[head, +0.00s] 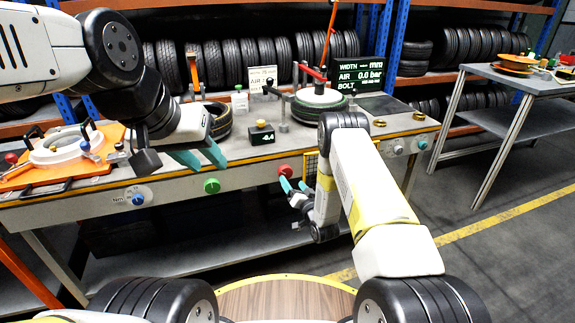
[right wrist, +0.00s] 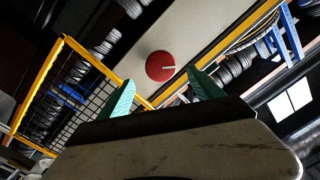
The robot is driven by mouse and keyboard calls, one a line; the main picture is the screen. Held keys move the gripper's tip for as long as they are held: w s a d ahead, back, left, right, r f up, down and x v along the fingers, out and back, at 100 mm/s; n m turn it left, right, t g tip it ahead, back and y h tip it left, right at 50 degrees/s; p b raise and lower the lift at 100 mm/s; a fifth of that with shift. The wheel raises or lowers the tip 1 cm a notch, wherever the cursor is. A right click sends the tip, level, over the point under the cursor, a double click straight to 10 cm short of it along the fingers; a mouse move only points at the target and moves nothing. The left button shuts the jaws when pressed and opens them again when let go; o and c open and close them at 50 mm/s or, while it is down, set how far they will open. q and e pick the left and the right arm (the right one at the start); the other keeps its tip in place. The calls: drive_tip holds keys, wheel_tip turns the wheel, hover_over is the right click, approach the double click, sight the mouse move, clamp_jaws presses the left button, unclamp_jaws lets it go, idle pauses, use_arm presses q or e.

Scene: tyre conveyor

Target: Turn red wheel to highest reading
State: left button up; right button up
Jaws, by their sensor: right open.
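The red wheel (head: 285,171) is a round red knob on the front panel of the bench. In the right wrist view the fingertips of this gripper (right wrist: 160,80) flank the wheel with nothing gripped; contact cannot be told. My left gripper (head: 211,167) hangs open and empty over the bench's front edge. The display (head: 361,76) shows AIR 0.0 bar.
A green knob (head: 211,186) and a blue knob (head: 138,200) sit left of the red wheel on the bench front (head: 170,194). A yellow-framed mesh panel (right wrist: 82,95) stands close beside my right gripper. A tyre (head: 318,106) lies on the bench below the display.

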sight(286, 174)
drive_tip(key=x, duration=0.7)
drive_tip(key=shift+w+a+f, duration=0.1)
drive_tip(key=shift+w+a, duration=0.15)
drive_tip(key=shift+w, duration=0.05)
drive_tip(key=c, duration=1.4)
